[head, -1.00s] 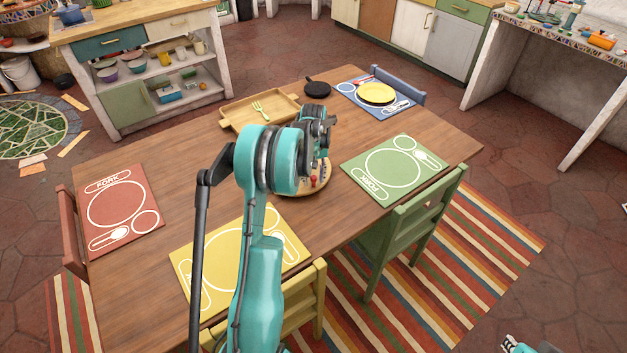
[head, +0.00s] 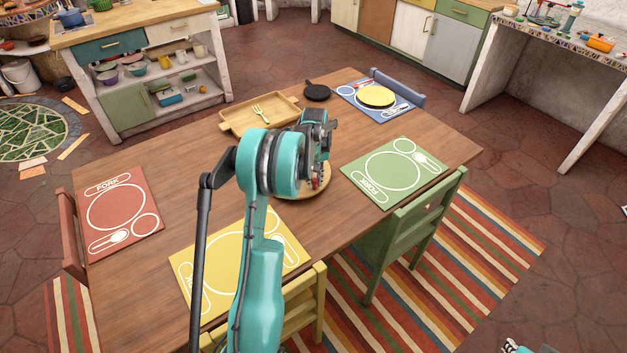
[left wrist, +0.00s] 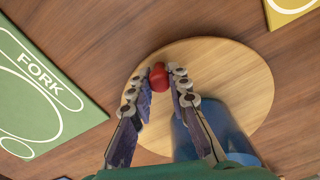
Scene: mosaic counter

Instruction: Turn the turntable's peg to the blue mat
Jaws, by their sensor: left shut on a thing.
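The turntable is a round pale wooden disc (head: 318,192) in the middle of the table, mostly hidden behind my left arm in the head view. In the left wrist view the disc (left wrist: 245,75) shows large, with the red peg (left wrist: 159,76) near its edge. My left gripper (left wrist: 160,88) is shut on the red peg, one finger on each side. In the head view my left gripper (head: 319,172) is over the turntable. A blue object (left wrist: 215,130) shows behind the fingers. The blue mat (head: 352,92) lies at the far end, bearing a yellow plate (head: 376,95).
A wooden tray (head: 232,125) with a fork and a dark pan (head: 317,92) lie beyond the turntable. Green (head: 360,178), yellow (head: 190,262) and red (head: 150,188) mats lie around the table. A teal piece of my right arm shows at the bottom right edge.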

